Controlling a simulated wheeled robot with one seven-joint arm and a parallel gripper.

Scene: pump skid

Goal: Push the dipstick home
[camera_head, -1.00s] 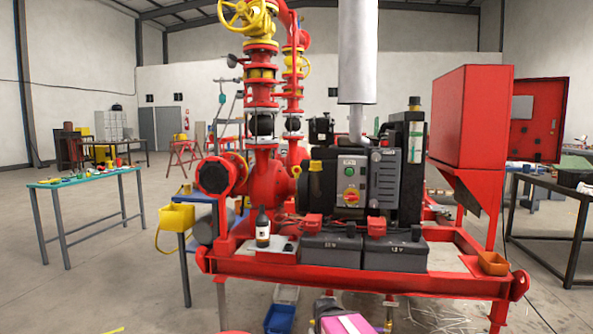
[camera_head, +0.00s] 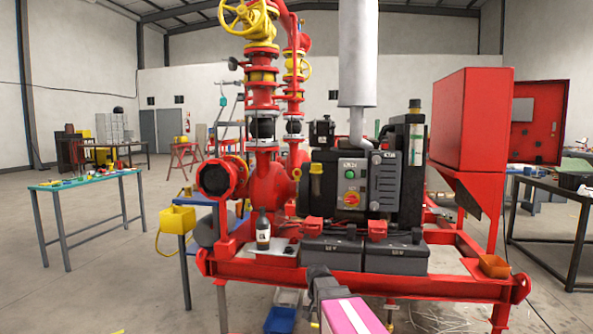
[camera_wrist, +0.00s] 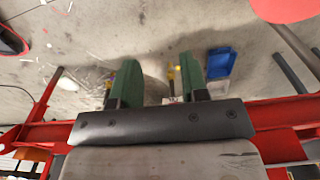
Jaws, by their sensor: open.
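A yellow-topped piece (camera_head: 316,168), which looks like the dipstick handle, stands upright at the left side of the dark engine in the head view. How far it is pushed in is too small to tell. My gripper (camera_head: 318,272) is below and in front of it, at the skid's front rail, apart from it. In the wrist view my gripper (camera_wrist: 158,66) is open, with two green fingers apart. A small yellow item (camera_wrist: 171,74) shows between the fingers, seen against the floor; I cannot tell what it is or how near.
The red skid frame (camera_head: 230,262) runs across the front. A control panel (camera_head: 351,182) is on the engine's front. A blue bin (camera_wrist: 219,62) lies on the floor.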

